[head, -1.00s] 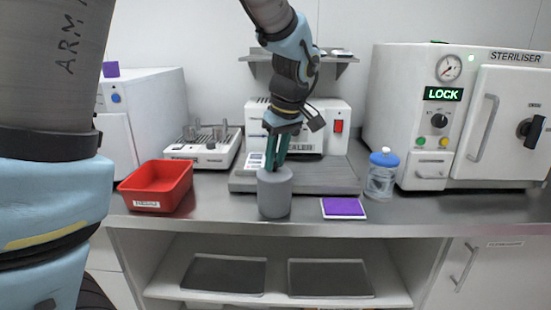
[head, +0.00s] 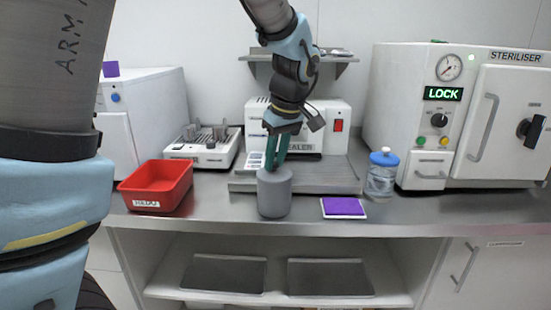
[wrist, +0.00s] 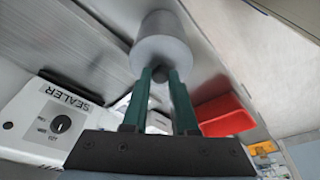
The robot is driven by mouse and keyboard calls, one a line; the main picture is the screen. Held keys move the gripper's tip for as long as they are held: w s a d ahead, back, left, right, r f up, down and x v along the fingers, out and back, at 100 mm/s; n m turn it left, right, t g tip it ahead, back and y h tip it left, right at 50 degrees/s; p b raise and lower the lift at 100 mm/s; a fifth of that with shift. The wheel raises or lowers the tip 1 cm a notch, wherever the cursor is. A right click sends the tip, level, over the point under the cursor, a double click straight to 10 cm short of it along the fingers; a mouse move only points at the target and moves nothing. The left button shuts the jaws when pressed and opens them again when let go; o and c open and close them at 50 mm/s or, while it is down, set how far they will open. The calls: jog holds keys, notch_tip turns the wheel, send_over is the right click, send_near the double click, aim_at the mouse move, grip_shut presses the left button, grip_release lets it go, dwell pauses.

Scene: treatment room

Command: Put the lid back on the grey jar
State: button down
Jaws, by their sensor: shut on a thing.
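The grey jar (head: 274,202) stands upright near the front of the steel worktop, in the middle of the head view. The grey lid (head: 274,174) is at its top, with no clear gap between them; I cannot tell whether it is fully seated. In the wrist view, the jar (wrist: 160,22) and lid (wrist: 163,55) line up beyond my fingers. My gripper (head: 276,164) points down from above the jar. Its green fingers (wrist: 160,78) are shut on the lid's small dark knob, which they partly hide.
A red bin (head: 157,188) stands left of the jar. A purple-topped pad (head: 343,207) and a blue-capped bottle (head: 381,180) are to the right. The sealer (head: 335,140) and its grey platform (head: 325,182) are behind; the steriliser (head: 410,100) stands at right.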

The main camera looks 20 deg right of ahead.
jog(key=shift+f, duration=0.15)
dwell(0.7)
jog(key=shift+c, duration=0.7)
grip_release()
jog(key=shift+r+p, duration=2.55)
jog(key=shift+r, duration=1)
grip_shut()
